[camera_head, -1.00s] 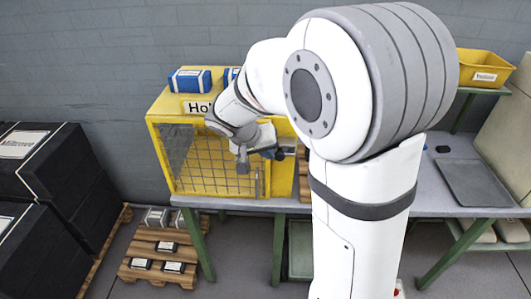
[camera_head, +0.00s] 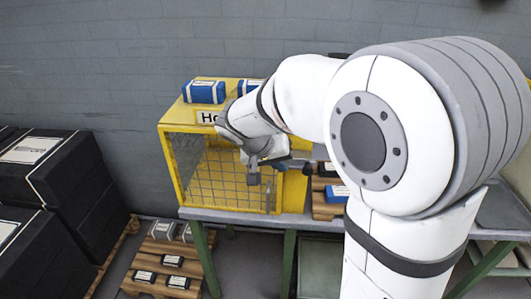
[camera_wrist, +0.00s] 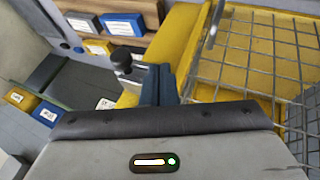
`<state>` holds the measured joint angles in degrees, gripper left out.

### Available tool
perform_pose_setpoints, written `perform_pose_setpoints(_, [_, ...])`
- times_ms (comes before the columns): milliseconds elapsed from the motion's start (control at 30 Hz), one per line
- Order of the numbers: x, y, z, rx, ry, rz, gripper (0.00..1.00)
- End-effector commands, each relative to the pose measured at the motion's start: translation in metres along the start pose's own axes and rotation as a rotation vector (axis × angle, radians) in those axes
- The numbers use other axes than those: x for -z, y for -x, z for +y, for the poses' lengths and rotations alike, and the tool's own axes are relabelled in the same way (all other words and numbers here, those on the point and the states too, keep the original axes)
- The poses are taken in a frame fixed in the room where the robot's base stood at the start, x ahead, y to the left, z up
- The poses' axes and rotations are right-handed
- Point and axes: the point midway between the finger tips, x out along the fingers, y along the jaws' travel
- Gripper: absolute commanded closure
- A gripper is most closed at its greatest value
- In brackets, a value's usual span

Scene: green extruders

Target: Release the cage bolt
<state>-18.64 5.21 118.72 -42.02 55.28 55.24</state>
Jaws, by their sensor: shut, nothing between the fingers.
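The yellow cage (camera_head: 240,133) stands on the bench with its wire mesh door (camera_head: 225,180) across the front; the door looks shut. In the wrist view, the mesh (camera_wrist: 285,50) fills the right side. A dark round knob on a pale stem (camera_wrist: 122,62), apparently the cage bolt, sticks up beside the yellow frame. My gripper (camera_wrist: 158,84) is shut and empty, its dark blue fingers together just right of the knob; whether they touch it I cannot tell. In the head view, my gripper (camera_head: 296,163) is at the cage's right front edge, and my wrist hides the bolt.
Blue boxes (camera_head: 204,91) sit on top of the cage. Black crates (camera_head: 60,180) stand at the left, and a low pallet (camera_head: 165,262) with small boxes lies on the floor.

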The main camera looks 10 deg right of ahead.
Motion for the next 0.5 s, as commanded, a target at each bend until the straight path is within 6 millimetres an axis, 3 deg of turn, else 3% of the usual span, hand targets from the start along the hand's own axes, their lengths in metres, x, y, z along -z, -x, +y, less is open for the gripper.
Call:
perform_pose_setpoints(33, [0.001,0.015,0.0,0.005,-0.002,0.009,1.0])
perform_pose_setpoints(200, [0.001,0.054,0.001,0.006,-0.003,0.008,1.0])
perform_pose_setpoints(500, [0.001,0.092,0.003,0.003,-0.004,0.003,1.0])
